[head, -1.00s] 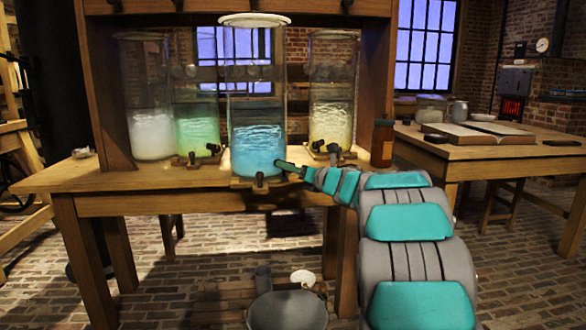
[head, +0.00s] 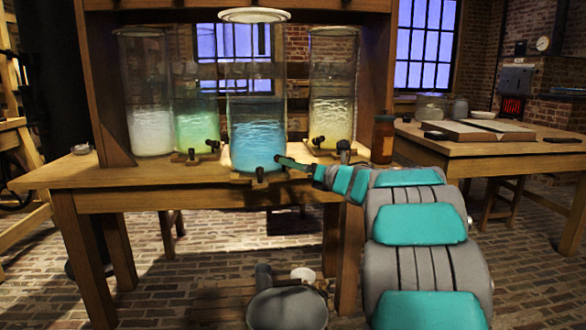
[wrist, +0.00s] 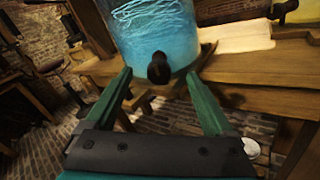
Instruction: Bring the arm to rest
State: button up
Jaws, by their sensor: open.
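My gripper (head: 280,160) is at the front of the bench, by the lower right side of the blue jar (head: 258,140). In the wrist view my gripper (wrist: 158,90) is open, its two green fingers apart with nothing held between them. The blue jar (wrist: 150,25) stands just beyond the fingers, and its dark tap (wrist: 159,68) shows between them. I cannot tell whether a finger touches the jar. My teal and grey arm reaches in from the lower right of the head view.
The bench (head: 200,202) also bears a white jar (head: 150,130), a green jar (head: 197,125), a yellow jar (head: 331,120) and a brown bottle (head: 383,140). A metal bucket (head: 288,308) is on the floor in front. A side table (head: 470,150) stands at right.

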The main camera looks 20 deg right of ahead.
jog(key=shift+v, duration=0.9)
jog(key=shift+r, duration=0.15)
jog(key=s+d+r+m+h+p, duration=0.25)
jog(key=m+h, duration=0.55)
jog(key=m, duration=0.5)
jog(key=s+f+m+g+h+p, duration=0.2)
jog(key=s+f+m+g+h, duration=0.25)
jog(key=s+m, duration=0.4)
jog(key=s+a+f+m+g+y+p, duration=0.1)
jog(key=s+a+f+m+g, duration=0.3)
jog(key=s, duration=0.9)
jog(key=s+a+f+m+g+y+p, duration=0.2)
jog(key=s+a+f+m+g, duration=0.3)
jog(key=s+a, duration=0.6)
jog(key=s+a+f+m+g+y+p, duration=0.1)
jog(key=s+a+f+m+g+y, duration=0.2)
jog(key=s+a+f, duration=0.4)
jog(key=s+a+m+g, duration=0.1)
jog(key=s+g, duration=0.1)
jog(key=s, duration=0.7)
jog(key=shift+a+m+y, duration=0.25)
jog(key=shift+m+y, duration=0.1)
